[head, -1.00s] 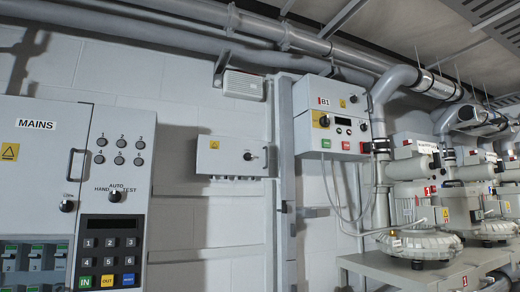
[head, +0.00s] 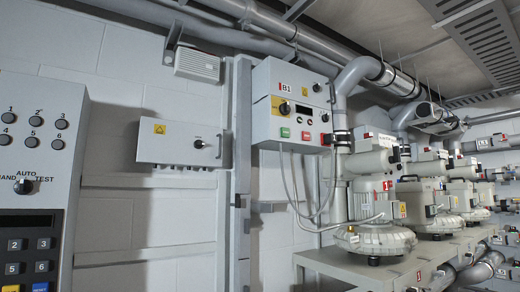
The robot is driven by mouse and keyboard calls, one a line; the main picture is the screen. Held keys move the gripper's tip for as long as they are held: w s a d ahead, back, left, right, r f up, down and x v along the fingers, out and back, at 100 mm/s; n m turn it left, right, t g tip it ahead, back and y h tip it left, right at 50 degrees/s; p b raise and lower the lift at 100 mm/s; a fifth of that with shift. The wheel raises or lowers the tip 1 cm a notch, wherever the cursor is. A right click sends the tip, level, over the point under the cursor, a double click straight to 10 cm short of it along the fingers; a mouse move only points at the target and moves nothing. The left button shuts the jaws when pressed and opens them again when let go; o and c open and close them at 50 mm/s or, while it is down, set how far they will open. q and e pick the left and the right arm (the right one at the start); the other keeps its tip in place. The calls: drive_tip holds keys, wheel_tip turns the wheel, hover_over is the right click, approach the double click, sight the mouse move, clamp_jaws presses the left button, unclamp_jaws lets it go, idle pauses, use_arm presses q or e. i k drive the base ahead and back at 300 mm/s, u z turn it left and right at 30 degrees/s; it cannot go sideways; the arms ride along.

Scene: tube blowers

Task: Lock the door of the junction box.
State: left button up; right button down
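The junction box (head: 179,143) is a white wall box left of the picture's middle, with a yellow warning label (head: 159,129) on its door. A black knob (head: 198,144) and a dark vertical handle (head: 219,146) sit at the door's right side. The door looks closed against the box. I cannot tell from the knob whether it is locked. Neither of my grippers is in view.
A control box marked B1 (head: 290,105) hangs right of a vertical post (head: 242,170). Blowers (head: 375,205) stand on a bench (head: 335,262) at the right. A grey panel with a keypad (head: 65,130) stands at the left.

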sight(198, 145)
drive_tip(key=z, duration=0.25)
drive_tip(key=i, duration=1.55)
drive_tip(key=u, duration=0.85)
